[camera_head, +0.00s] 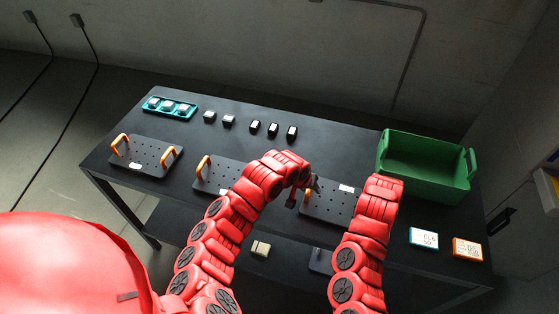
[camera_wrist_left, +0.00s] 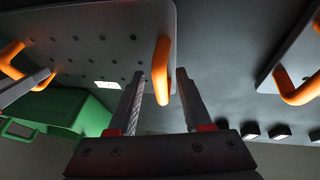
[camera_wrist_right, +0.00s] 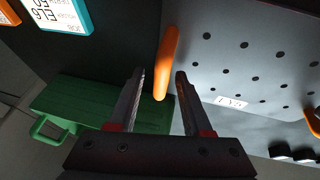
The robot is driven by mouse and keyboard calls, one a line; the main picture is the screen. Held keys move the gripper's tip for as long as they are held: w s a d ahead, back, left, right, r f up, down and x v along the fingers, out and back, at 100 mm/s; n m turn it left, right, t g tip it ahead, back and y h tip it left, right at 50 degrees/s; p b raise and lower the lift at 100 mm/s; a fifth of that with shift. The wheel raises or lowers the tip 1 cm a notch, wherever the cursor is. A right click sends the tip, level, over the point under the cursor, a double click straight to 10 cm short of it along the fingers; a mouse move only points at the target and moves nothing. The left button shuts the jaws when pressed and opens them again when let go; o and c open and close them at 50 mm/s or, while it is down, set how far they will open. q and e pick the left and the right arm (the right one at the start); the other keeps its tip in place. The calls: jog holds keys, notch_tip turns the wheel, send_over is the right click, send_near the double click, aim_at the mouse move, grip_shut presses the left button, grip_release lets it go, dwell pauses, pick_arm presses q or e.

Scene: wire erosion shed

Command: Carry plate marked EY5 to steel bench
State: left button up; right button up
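The plate marked EY5 (camera_head: 326,209) is a dark perforated plate lying on the dark table, the rightmost of three such plates. Its white label (camera_wrist_right: 230,102) reads roughly EY5 in the right wrist view. My left gripper (camera_wrist_left: 160,78) is open, its fingers on either side of the plate's orange handle (camera_wrist_left: 162,72), with gaps showing. My right gripper (camera_wrist_right: 160,75) is open around the opposite orange handle (camera_wrist_right: 166,62), also with gaps. In the head view the left gripper (camera_head: 303,192) is at the plate's left end; my right arm hides the right gripper. I cannot identify a steel bench.
Two similar plates with orange handles lie to the left, one at the far left (camera_head: 145,155) and one in the middle (camera_head: 212,178). A green bin (camera_head: 425,180) stands right. A teal tray (camera_head: 149,104) and several small blocks line the back. Two cards (camera_head: 423,238) lie front right.

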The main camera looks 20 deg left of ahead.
pick_arm(q)
jog(key=shift+s+a+r, duration=0.1)
jog(key=shift+a+r, duration=0.05)
jog(key=shift+r, duration=0.4)
jog(key=v, duration=1)
jog(key=shift+s+r, duration=0.25)
jog(key=shift+r, duration=0.05)
pick_arm(e)
jog(key=v, duration=1.2)
